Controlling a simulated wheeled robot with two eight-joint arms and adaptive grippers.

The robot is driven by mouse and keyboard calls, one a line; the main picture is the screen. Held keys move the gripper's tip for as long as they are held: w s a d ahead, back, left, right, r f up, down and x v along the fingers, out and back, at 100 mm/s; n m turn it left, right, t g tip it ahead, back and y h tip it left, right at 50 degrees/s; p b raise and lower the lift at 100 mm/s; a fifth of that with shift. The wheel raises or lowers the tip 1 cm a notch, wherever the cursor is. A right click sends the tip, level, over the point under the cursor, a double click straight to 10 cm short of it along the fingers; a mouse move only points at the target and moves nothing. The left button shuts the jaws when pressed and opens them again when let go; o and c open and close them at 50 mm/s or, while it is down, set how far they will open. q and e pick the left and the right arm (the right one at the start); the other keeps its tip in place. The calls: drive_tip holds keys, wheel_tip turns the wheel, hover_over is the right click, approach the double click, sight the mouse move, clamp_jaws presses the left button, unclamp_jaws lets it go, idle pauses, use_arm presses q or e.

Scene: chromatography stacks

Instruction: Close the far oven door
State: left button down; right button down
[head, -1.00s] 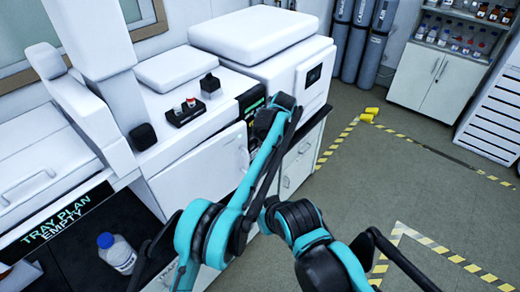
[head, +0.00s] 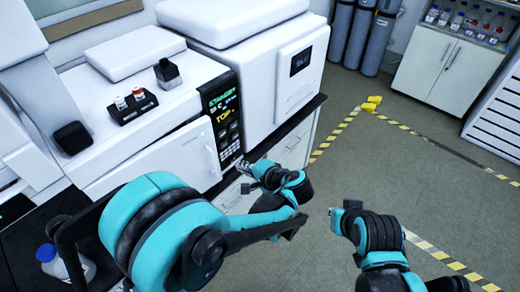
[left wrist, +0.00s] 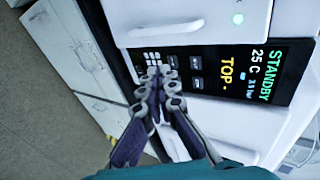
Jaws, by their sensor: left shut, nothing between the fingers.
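The white oven door (head: 165,160), with a pale handle, is left of the dark display panel (head: 222,115) in the head view. The door also shows at the top of the left wrist view (left wrist: 200,12). Whether it sits flush or slightly ajar is unclear. My left gripper (head: 243,167) is shut and empty near the panel's lower end. In the left wrist view its fingertips (left wrist: 155,75) overlap the keypad, just beside the door's handle edge; contact cannot be told. My right arm's end (head: 345,215) is over the floor; its jaw state is unclear.
A white unit with a small screen (head: 299,62) stands right of the panel. A small vial tray (head: 134,107) sits on top of the oven. A blue-capped bottle (head: 50,262) is at lower left, behind my arm. Open floor with striped tape (head: 345,130) lies to the right.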

sight(215, 148)
use_arm(q)
drive_tip(key=a+r+b+x, duration=0.1)
drive_tip(key=r+b+x, duration=0.1)
drive_tip(key=x, duration=1.1)
drive_tip(key=shift+w+a+b, duration=0.3)
drive_tip(key=shift+n+g+y, duration=0.5)
drive_tip(key=shift+n+y, duration=0.1)
drive_tip(key=w+a, duration=0.3)
drive_tip(key=shift+w+a+f, duration=0.1)
drive_tip(key=shift+w+a, duration=0.15)
drive_tip(key=shift+w, duration=0.05)
